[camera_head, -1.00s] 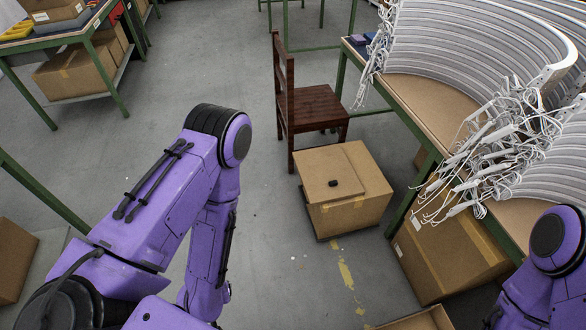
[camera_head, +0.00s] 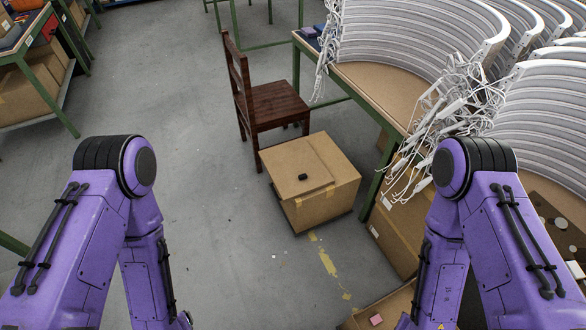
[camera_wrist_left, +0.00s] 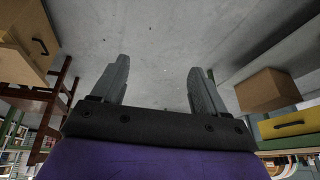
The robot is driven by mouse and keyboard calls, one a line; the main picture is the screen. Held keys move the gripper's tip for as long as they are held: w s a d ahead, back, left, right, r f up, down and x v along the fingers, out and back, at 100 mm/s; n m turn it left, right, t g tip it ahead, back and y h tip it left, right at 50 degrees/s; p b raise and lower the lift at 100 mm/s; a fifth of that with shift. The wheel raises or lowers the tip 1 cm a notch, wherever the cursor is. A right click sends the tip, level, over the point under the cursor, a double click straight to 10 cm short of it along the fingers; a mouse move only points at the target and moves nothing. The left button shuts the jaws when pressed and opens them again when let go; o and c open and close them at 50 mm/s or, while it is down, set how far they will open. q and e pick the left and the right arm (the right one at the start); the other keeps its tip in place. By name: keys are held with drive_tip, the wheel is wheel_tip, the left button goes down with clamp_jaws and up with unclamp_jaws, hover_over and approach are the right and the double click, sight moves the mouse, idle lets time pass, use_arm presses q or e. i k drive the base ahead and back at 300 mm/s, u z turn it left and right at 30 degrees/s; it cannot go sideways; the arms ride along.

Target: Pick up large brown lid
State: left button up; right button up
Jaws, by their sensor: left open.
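The large brown lid (camera_head: 285,163) is a flat cardboard-coloured panel with a small black handle. It lies on top of a brown cardboard box (camera_head: 325,205) on the floor, right of centre in the head view. My left gripper (camera_wrist_left: 160,76) is open and empty, pointing over bare floor, apart from the lid. It is out of the head view. My right arm shows at the right, but its gripper is hidden or out of frame.
A dark red wooden chair (camera_head: 277,101) stands directly behind the box. A green-legged workbench (camera_head: 376,92) with curved white strips and tangled cables is to the right. Another box (camera_head: 400,238) is under it. An open carton (camera_head: 395,305) is at the bottom. Floor left of the box is clear.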

sight(295, 170)
drive_tip(key=u, duration=0.7)
drive_tip(key=k, duration=1.95)
drive_tip(key=z, duration=0.65)
drive_tip(key=k, duration=0.6)
drive_tip(key=u, duration=1.3)
drive_tip(key=i, duration=2.65)
drive_tip(key=z, duration=0.75)
drive_tip(key=i, duration=1.15)
drive_tip(key=z, duration=0.85)
